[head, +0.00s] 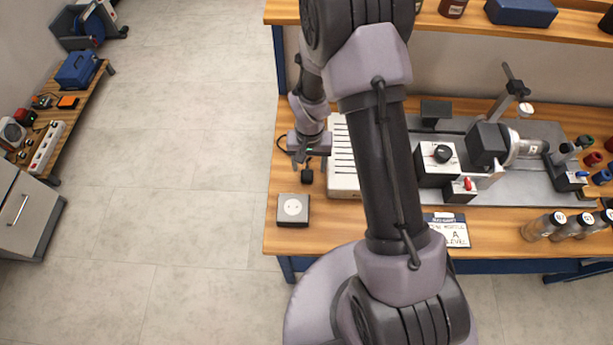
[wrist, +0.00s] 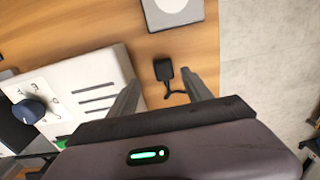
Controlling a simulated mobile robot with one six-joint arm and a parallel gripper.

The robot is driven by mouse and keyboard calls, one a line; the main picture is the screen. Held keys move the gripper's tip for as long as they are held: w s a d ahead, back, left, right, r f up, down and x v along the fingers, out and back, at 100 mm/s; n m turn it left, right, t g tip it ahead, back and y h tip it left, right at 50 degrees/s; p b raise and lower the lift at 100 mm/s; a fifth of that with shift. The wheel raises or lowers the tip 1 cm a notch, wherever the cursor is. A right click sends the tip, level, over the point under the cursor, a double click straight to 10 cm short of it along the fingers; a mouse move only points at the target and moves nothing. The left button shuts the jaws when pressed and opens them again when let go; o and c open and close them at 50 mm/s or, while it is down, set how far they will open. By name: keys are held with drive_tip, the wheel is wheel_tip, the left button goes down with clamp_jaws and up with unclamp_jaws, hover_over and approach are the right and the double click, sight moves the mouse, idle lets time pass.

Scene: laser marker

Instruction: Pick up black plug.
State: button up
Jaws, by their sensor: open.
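The black plug (wrist: 163,69) lies on the wooden bench top, with a short dark cable bending away from it. It also shows in the head view (head: 307,176), just below my gripper (head: 309,164). In the wrist view my gripper (wrist: 160,88) has its two fingers spread wide and nothing between the tips. The height of the fingers above the bench is hard to tell.
A grey socket box (head: 293,210) with a round white face stands close to the plug. A white slotted unit (head: 343,180) stands right of it, near one finger. The bench's left edge is close by, with open floor (head: 180,150) beyond.

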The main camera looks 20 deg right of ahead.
sight(307, 174)
drive_tip(key=f, duration=0.1)
drive_tip(key=f+b, duration=0.1)
drive_tip(key=f, duration=0.3)
drive_tip(key=shift+w+a+f+b, duration=0.2)
drive_tip(key=shift+w+f+b, duration=0.05)
drive_tip(key=shift+w+b, duration=0.1)
clamp_jaws()
wheel_tip(307, 174, up, 10)
drive_tip(key=p, duration=0.2)
drive_tip(key=shift+p, duration=0.4)
